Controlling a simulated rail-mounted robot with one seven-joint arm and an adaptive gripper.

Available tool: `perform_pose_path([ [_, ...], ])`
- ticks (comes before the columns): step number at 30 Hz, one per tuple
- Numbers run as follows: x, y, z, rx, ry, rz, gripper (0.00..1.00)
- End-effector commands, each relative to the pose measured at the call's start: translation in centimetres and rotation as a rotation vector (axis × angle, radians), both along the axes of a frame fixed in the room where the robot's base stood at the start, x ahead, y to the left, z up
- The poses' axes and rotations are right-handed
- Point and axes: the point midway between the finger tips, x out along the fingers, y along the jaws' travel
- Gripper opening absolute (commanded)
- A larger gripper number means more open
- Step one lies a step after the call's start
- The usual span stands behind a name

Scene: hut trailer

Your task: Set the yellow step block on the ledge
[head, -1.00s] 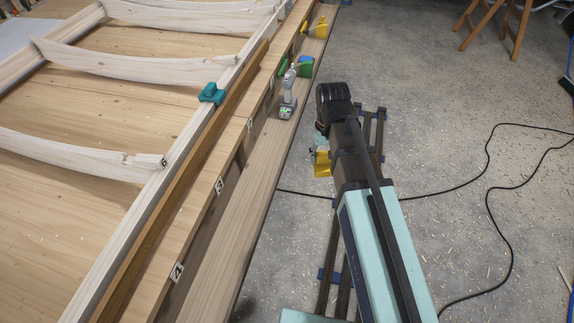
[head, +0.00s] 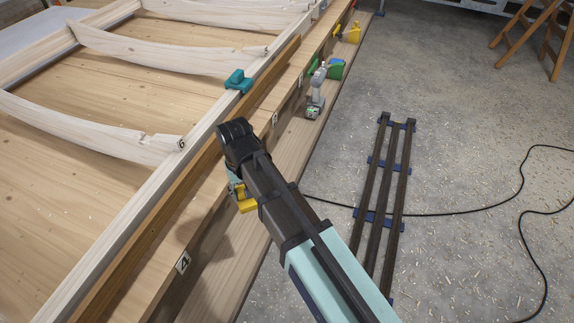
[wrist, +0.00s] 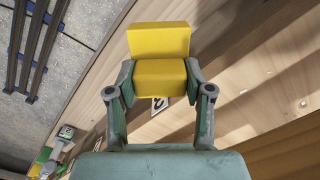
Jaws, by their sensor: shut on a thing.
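The yellow step block (head: 246,204) is in my gripper (head: 236,188), beside the workbench's front side in the head view. In the wrist view, my gripper (wrist: 160,82) is shut on the block (wrist: 159,42), with one finger on each side of its lower part. The block's step shape shows there. The ledge (head: 222,272) is the long wooden plank running low along the bench's side. The block appears over or near it; the exact gap cannot be told. My arm hides part of the ledge.
A teal clamp (head: 238,81) sits on the white frame. Number tags mark the bench side. The ledge nearer the camera is clear.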

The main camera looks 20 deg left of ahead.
Motion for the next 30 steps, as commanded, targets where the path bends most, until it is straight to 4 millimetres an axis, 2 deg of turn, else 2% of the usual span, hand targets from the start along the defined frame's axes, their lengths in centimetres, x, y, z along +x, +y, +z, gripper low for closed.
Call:
perform_pose_path([
  [5,-0.5,0.5,-1.9,-0.001,0.001,0.005,0.16],
  [21,-0.4,0.5,-13.8,-0.001,0.001,0.004,0.16],
  [25,-0.4,0.5,-15.6,-0.001,0.001,0.004,0.16],
  [30,-0.4,0.5,-16.5,0.000,0.000,0.004,0.16],
])
